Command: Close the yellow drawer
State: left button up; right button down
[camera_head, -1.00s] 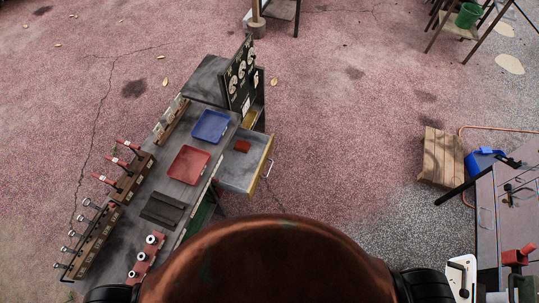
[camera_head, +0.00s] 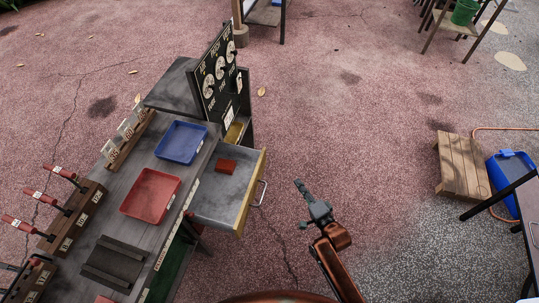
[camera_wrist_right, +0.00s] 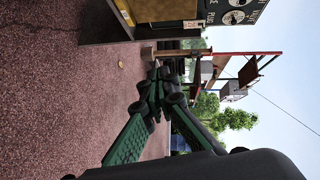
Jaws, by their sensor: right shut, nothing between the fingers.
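The yellow drawer (camera_head: 250,192) is pulled out from the right side of the cart, with a yellow front, a grey inside and a silver handle (camera_head: 261,192). A small red block (camera_head: 226,167) lies in it. My right gripper (camera_head: 303,205) is shut and empty, to the right of the drawer front and apart from it. Its fingers (camera_wrist_right: 155,95) also show in the right wrist view. A yellow surface (camera_wrist_right: 160,10) shows at the top of that view; I cannot tell if it is the drawer. My left gripper is not in view.
The cart top (camera_head: 165,228) bears a blue tray (camera_head: 181,142), a red tray (camera_head: 151,195) and racks of tools. A black panel (camera_head: 219,80) stands at its back. A wooden crate (camera_head: 463,167) stands at right. The floor between is clear.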

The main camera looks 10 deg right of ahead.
pick_arm(q)
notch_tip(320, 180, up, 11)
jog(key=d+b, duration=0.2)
jog(key=b, duration=0.4)
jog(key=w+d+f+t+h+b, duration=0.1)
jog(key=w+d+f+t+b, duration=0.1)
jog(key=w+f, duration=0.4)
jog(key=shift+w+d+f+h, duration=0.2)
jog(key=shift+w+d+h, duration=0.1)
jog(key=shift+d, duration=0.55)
pick_arm(e)
jog(key=w+a+r+m+t+y, duration=0.1)
jog(key=w+a+r, duration=0.4)
jog(key=w+a, duration=0.5)
jog(key=shift+w, duration=1.2)
